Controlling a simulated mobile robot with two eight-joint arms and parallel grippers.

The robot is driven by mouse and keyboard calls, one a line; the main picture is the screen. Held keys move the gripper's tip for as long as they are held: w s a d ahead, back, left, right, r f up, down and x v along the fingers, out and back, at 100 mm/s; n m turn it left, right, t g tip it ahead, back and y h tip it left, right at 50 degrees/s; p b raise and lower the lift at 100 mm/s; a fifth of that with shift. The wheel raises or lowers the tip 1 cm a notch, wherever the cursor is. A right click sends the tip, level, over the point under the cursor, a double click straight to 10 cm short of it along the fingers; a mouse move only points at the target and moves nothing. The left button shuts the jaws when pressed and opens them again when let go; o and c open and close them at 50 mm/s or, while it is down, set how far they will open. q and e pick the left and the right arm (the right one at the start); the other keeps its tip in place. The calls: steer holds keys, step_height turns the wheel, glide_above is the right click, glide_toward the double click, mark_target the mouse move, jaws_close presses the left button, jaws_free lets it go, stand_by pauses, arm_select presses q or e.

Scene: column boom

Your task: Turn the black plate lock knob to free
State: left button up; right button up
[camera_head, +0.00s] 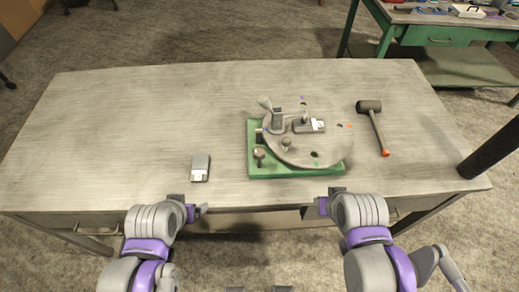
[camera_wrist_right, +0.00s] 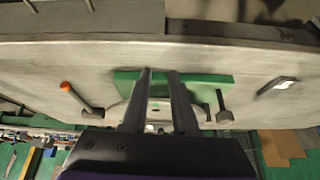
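A round grey plate (camera_head: 325,150) sits on a green base (camera_head: 295,172) near the table's front edge. A dark knob (camera_head: 259,153) stands at the base's front left corner; a dark knob also shows beside the green base in the right wrist view (camera_wrist_right: 222,110). A smaller knob (camera_head: 286,142) stands on the plate. I cannot tell which is the plate lock knob, or its setting. My left gripper (camera_head: 196,210) is at the table's front edge, its opening unclear. My right gripper (camera_head: 313,210) is in front of the base, apart from it; its fingers (camera_wrist_right: 159,75) are open and empty.
A grey upright clamp (camera_head: 277,118) and a grey block (camera_head: 311,126) are on the plate. A mallet (camera_head: 374,122) lies right of the base, and a small grey card-like piece (camera_head: 200,168) lies left of it. The table's left side is clear. A black post (camera_head: 490,150) stands at the right.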

steer(key=o, duration=0.7)
steer(key=w+a+r+m+g, duration=0.1)
steer(key=w+a+r, duration=0.1)
steer(key=w, duration=0.1)
steer(key=w+a+r+m+g, duration=0.1)
steer(key=w+a+r, duration=0.1)
steer(key=w+r, duration=0.1)
steer(key=w+a+r+m, duration=0.1)
steer(key=w+a+r, duration=0.1)
steer(key=w+a, duration=0.1)
steer(key=shift+w+r+m+g+y, duration=0.2)
steer(key=shift+r+m+g+y, duration=0.1)
steer(key=shift+m+g, duration=0.1)
steer(key=m+g+b, duration=0.1)
steer(key=m+g, duration=0.2)
steer(key=m, duration=0.1)
glide_toward(259, 151)
steer(key=f, duration=0.9)
steer(key=shift+s+a+b, duration=0.1)
steer(key=shift+a+b, duration=0.1)
steer(key=shift+b, duration=0.1)
jaws_close()
